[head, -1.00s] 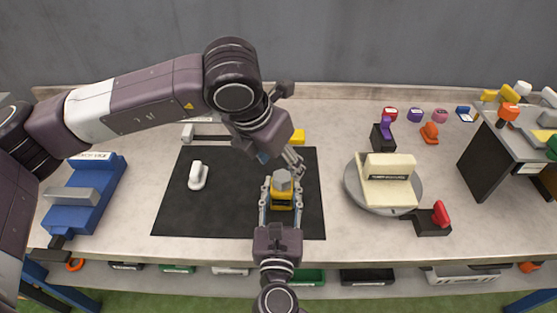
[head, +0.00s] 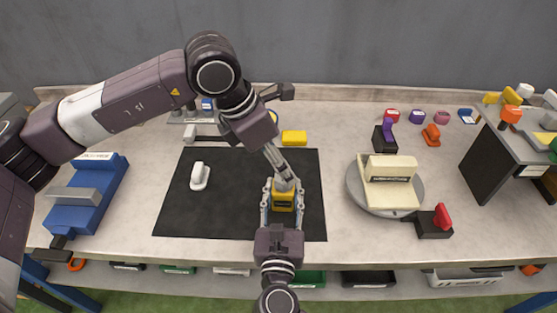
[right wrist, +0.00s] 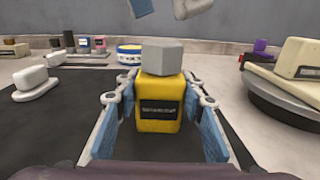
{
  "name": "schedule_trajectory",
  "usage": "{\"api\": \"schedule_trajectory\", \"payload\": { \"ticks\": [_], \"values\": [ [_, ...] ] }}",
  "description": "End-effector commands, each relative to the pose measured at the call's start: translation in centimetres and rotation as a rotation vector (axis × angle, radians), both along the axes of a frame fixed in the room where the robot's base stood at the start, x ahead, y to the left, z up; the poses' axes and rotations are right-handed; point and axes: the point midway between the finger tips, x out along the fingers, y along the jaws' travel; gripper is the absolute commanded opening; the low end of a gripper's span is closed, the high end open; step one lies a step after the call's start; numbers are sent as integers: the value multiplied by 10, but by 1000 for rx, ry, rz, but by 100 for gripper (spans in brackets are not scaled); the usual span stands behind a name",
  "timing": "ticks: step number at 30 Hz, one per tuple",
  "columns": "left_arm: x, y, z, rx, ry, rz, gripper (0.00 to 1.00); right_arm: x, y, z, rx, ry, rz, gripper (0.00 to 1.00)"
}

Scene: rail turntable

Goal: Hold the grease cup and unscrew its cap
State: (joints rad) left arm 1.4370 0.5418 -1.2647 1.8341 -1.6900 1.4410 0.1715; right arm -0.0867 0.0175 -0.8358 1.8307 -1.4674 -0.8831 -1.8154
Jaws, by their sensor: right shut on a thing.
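The grease cup is a yellow body (right wrist: 158,105) with a dark label and a grey faceted cap (right wrist: 165,57); it stands upright on the black mat (head: 225,215). My right gripper (head: 283,203) is shut on the yellow body, one finger on each side. My left gripper (head: 281,172) comes down from the upper left over the cap. In the right wrist view its two fingertips (right wrist: 165,6) are apart, with a gap between them and the cap. In the head view the left fingers partly hide the cap.
A white handle-like piece (head: 199,176) lies on the mat's left. A blue vise-like block (head: 85,200) is at the far left. A turntable (head: 354,190) bears a cream block at right, beside a black block with a red lever (head: 436,220). A yellow block (head: 294,138) is behind the mat.

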Motion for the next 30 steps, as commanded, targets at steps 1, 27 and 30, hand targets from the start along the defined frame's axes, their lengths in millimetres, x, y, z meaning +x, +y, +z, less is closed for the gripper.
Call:
{"api": "schedule_trajectory", "payload": {
  "ticks": [1,27,30],
  "values": [
    [0,0,-3,0,2,1,52,0,0,-1,0,2,0,0],
    [-1,0,-38,0,0,1,49,0,0,-1,0,2,0,0],
    [-1,0,-38,1,1,1,38,0,0,-1,0,2,0,0]
  ]
}}
